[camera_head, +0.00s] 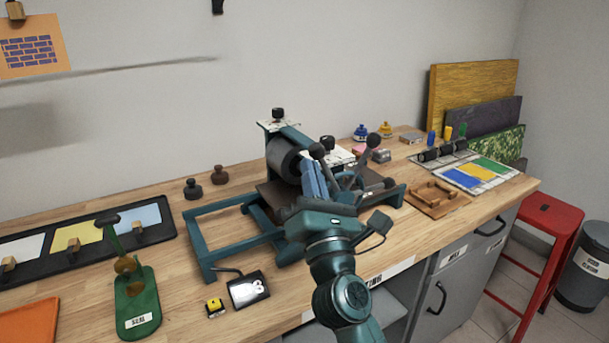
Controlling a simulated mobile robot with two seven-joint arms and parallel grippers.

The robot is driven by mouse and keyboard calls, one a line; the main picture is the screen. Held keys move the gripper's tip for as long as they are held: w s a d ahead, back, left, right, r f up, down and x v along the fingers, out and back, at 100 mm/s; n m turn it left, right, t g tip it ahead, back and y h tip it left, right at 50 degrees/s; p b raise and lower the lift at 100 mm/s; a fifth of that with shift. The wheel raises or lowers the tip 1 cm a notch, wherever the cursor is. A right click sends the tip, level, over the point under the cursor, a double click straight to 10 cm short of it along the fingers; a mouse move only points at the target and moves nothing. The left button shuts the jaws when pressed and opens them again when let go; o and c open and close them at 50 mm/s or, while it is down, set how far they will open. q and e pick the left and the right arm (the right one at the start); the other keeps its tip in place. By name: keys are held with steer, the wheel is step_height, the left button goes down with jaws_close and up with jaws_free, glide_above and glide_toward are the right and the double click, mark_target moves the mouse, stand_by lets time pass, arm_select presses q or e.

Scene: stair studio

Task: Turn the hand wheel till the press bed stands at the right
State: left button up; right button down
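The etching press stands mid-bench, with a teal frame and a dark roller (284,157). The press bed (272,197) is a dark brown slab under the roller; the left part of the rails (228,229) is bare. The hand wheel (358,163) has spokes with black knobs and faces me at the press's right front. My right gripper (314,172) is at the wheel's left side, its blue fingers close together just below a black knob (318,151). Whether they grip a spoke is unclear. My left gripper is out of view.
A green seal stand (137,302) is at the left. A wooden frame (436,199) and a colour sheet (475,172) lie right. A red stool (552,222) stands beyond the bench.

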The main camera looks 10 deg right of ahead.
steer(key=shift+w+d+r+p, duration=0.15)
steer(key=shift+d+r+p, duration=0.25)
steer(key=shift+r, duration=0.2)
